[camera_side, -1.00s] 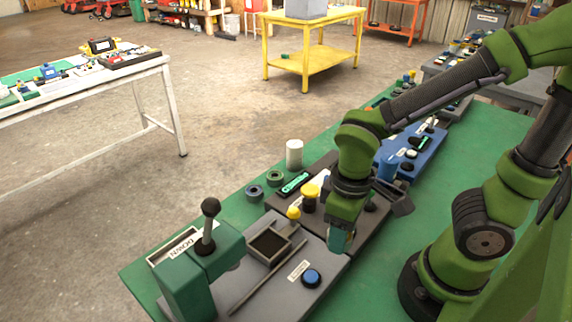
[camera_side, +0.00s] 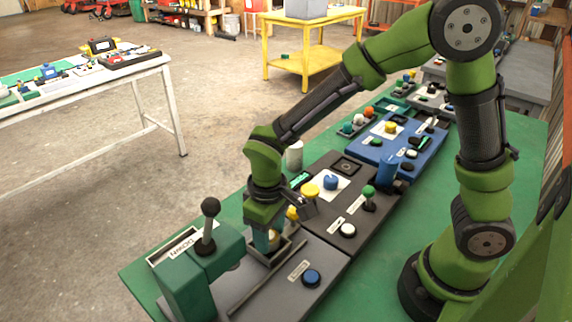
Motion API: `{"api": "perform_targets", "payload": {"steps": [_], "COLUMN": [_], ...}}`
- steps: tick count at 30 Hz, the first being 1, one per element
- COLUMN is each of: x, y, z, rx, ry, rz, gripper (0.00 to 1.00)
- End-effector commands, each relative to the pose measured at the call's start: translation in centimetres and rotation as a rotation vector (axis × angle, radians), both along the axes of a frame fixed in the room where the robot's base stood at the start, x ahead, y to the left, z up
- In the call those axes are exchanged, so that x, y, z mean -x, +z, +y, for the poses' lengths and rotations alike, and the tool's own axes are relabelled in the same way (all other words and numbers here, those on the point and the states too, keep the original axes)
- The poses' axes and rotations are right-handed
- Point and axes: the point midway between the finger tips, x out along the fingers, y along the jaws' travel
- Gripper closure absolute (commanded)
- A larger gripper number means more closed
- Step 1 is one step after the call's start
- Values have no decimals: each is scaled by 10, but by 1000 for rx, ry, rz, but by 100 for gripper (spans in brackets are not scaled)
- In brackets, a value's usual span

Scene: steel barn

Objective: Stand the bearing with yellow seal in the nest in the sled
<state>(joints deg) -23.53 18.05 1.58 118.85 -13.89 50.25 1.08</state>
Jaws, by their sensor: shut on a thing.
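My gripper (camera_side: 268,241) points down over the small grey square-walled sled (camera_side: 288,252) on the grey plate. It is shut on a small piece with a pale yellow face, which looks like the bearing with yellow seal (camera_side: 274,237). The fingers hide most of the piece and the sled's dark inside, so I cannot tell whether the piece touches the nest. The green press (camera_side: 186,283) with its black-knobbed lever stands just left of the sled.
A thin rod (camera_side: 256,287) and a blue button (camera_side: 312,277) lie right of the press. Yellow knobs stand close behind my gripper. A dark panel (camera_side: 325,226) with a blue knob, a white button and a green-topped lever lies to the right. A white cylinder (camera_side: 295,155) stands behind.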

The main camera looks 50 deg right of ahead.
Motion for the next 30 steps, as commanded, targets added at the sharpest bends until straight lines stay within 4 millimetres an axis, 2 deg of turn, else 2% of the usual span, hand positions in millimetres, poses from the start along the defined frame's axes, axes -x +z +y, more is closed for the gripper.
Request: {"api": "perform_targets", "payload": {"steps": [11,12,17,26,30], "x": [0,0,0,0,-1], "y": [-4,-4,-4,-2,13], "z": [0,0,0,0,0], "rx": [0,0,0,0,-2], "ry": [-1,-2,-1,-1,-1], "rz": [0,0,-1,-2,-6], "gripper": [89,48,25,25,25]}}
